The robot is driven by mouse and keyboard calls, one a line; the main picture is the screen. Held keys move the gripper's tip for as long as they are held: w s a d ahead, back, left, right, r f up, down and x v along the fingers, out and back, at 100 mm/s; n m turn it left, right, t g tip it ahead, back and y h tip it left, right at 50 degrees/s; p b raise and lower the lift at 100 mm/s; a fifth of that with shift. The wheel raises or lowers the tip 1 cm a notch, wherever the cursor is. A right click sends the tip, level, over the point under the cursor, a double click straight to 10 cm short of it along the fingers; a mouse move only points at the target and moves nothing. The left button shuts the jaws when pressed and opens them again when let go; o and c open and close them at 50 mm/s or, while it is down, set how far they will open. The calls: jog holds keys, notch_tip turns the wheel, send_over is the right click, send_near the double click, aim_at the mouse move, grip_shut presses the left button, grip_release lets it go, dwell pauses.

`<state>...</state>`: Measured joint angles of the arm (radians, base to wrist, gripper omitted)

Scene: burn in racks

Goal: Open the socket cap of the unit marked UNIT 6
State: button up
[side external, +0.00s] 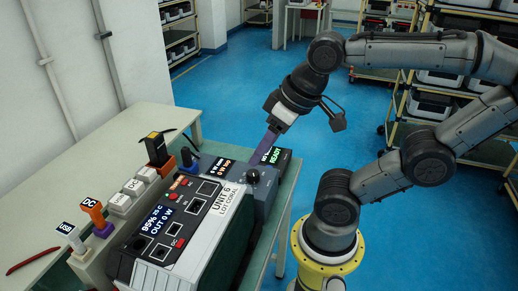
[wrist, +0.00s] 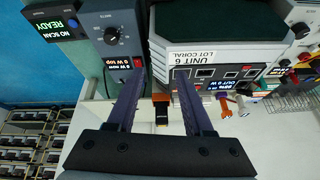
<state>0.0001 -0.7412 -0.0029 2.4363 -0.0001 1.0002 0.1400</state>
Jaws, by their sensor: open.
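The unit marked UNIT 6 (side external: 232,207) is a grey and black box with a white label, a lit display and several sockets on its panel. It also shows at the upper right of the wrist view (wrist: 212,54). Its socket panel (side external: 182,215) faces left in the side view; I cannot tell which part is the socket cap. My gripper (side external: 262,153) has purple fingers and points down beyond the unit, near the grey knob box. In the wrist view my gripper (wrist: 154,80) is open with nothing between its fingers; the right finger overlaps the unit's panel edge.
A black-and-yellow plug (side external: 156,148), a blue plug (side external: 188,157), an orange DC connector (side external: 93,214) and a white connector (side external: 72,239) line the bench. The left table (side external: 75,170) is mostly clear.

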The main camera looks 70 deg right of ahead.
jog(key=w+a+r+m+g+y, duration=0.1)
jog(key=w+a+r+g, duration=0.25)
jog(key=r, duration=0.35)
jog(key=w+a+r+g, duration=0.2)
jog(key=w+a+r, duration=0.25)
jog(key=r, duration=0.35)
jog(key=n+g+h, duration=0.1)
jog(key=n+g, duration=0.2)
jog(key=g, duration=0.1)
send_over(135, 231)
jog(key=w, duration=0.5)
notch_tip(135, 231, down, 9)
jog(key=x, duration=1.3)
jog(key=shift+s+f, duration=0.1)
jog(key=shift+f, duration=0.05)
